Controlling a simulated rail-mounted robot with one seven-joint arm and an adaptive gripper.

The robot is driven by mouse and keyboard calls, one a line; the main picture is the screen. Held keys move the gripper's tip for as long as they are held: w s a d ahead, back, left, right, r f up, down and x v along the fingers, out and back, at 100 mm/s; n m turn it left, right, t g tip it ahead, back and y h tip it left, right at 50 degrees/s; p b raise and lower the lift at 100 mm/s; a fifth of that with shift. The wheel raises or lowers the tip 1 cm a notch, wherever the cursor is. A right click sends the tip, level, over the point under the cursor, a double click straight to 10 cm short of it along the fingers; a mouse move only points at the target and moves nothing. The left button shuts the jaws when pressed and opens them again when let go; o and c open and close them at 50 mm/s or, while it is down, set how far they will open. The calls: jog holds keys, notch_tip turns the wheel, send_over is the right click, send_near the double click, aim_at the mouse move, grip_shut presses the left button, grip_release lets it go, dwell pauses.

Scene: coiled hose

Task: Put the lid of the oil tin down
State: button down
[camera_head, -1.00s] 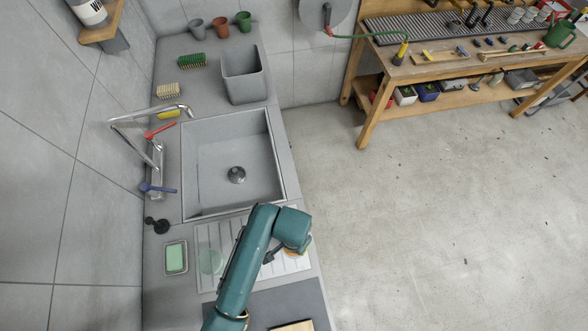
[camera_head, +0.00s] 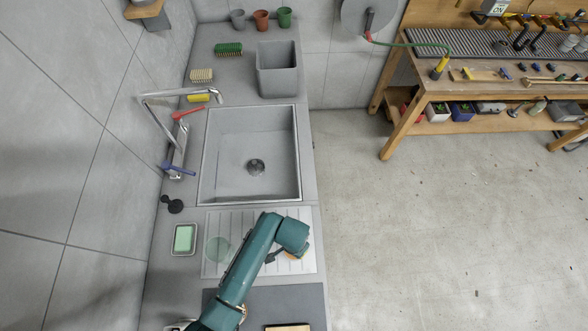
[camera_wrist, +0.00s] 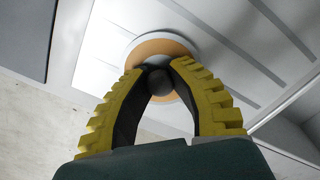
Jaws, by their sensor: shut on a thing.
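The lid (camera_wrist: 150,47) is a round disc, tan-orange in the middle with a pale rim, and has a dark round knob (camera_wrist: 160,83). In the wrist view my gripper (camera_wrist: 157,68) has its two yellow-ribbed fingers closed around the knob, with the lid beyond it over the ribbed drainboard (camera_wrist: 225,40). In the head view my gripper (camera_head: 279,255) is over the right part of the drainboard (camera_head: 212,267), and the arm hides much of the lid. I cannot tell whether the lid touches the drainboard. I cannot make out the oil tin.
A clear greenish disc (camera_head: 216,249) lies on the drainboard's left part, beside a green soap in a dish (camera_head: 184,239). The sink (camera_head: 228,148) lies behind, with a tap (camera_head: 180,97) on its left. The floor to the right is open.

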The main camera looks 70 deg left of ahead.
jog(key=c, duration=1)
grip_release()
jog(key=shift+f, duration=0.15)
notch_tip(320, 180, up, 12)
jog(key=p, duration=0.1)
jog(key=w+r+m+t+y, duration=0.25)
jog(key=w+r+t, duration=0.25)
jog(key=w+r, duration=0.85)
jog(key=w+d+r+t+y, duration=0.1)
jog(key=w+d+r+t, duration=0.25)
jog(key=r, duration=0.35)
jog(key=w+d+r+t, duration=0.25)
jog(key=w+r, duration=0.25)
jog(key=r, duration=0.3)
jog(key=s+d+r+m+t+h, duration=0.1)
jog(key=d+r+t, duration=0.4)
jog(key=r, duration=0.9)
jog(key=s+d+r+m+t+h, duration=0.2)
jog(key=d+r+t, duration=0.4)
jog(key=d+r, duration=0.6)
notch_tip(320, 180, up, 3)
jog(key=shift+s+r+h, duration=0.1)
jog(key=shift+s+h, duration=0.55)
jog(key=shift+s, duration=0.55)
